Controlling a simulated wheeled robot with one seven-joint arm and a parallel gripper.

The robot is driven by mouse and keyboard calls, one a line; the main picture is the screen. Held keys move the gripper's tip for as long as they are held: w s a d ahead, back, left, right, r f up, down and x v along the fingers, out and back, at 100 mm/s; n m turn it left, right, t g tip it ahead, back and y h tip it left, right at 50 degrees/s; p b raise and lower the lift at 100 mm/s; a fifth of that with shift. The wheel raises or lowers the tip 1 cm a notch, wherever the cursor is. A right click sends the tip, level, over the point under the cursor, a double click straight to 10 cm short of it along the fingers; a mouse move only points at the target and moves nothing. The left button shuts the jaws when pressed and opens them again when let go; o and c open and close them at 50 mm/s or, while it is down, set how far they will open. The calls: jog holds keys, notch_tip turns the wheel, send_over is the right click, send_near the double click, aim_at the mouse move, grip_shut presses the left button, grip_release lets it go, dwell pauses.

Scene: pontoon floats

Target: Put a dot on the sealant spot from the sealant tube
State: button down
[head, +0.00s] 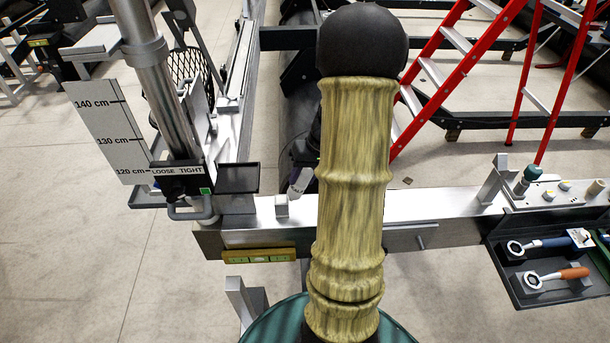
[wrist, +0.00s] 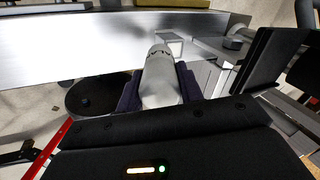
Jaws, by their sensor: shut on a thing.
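My gripper (wrist: 160,85) is shut on a grey-white tube (wrist: 161,78) with dark marks near its far end, taken to be the sealant tube. The tube sits between two dark padded fingers and points toward the metal beam (wrist: 70,45). In the head view the tube (head: 298,184) shows just left of my arm, tilted above the beam (head: 440,208), close to a small pale block (head: 281,206). My arm hides much of the gripper there. I cannot make out the sealant spot in either view, nor whether the tube tip touches anything.
A post with a height scale (head: 105,130) and a LOOSE/TIGHT clamp stands left. A dark tray (head: 240,178) sits beside it. A yellow-green level (head: 258,255) is on the beam's front. At right is a tray of wrenches (head: 540,300); a red ladder (head: 440,70) stands behind.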

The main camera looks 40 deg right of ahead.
jog(key=shift+w+a, duration=0.35)
jog(key=shift+a, duration=0.3)
jog(key=shift+w+a, duration=0.35)
jog(key=shift+a, duration=0.25)
jog(key=shift+w+a, duration=0.1)
jog(key=shift+a, duration=0.1)
jog(key=c, duration=2)
grip_release()
jog(key=shift+w+a+r, duration=0.1)
jog(key=shift+w+a, duration=0.45)
jog(key=shift+a, duration=0.35)
jog(key=shift+o, duration=0.4)
jog(key=shift+w+a, duration=0.15)
jog(key=shift+w, duration=0.05)
jog(key=shift+w+d, duration=0.25)
jog(key=shift+w, duration=0.1)
jog(key=shift+d, duration=0.1)
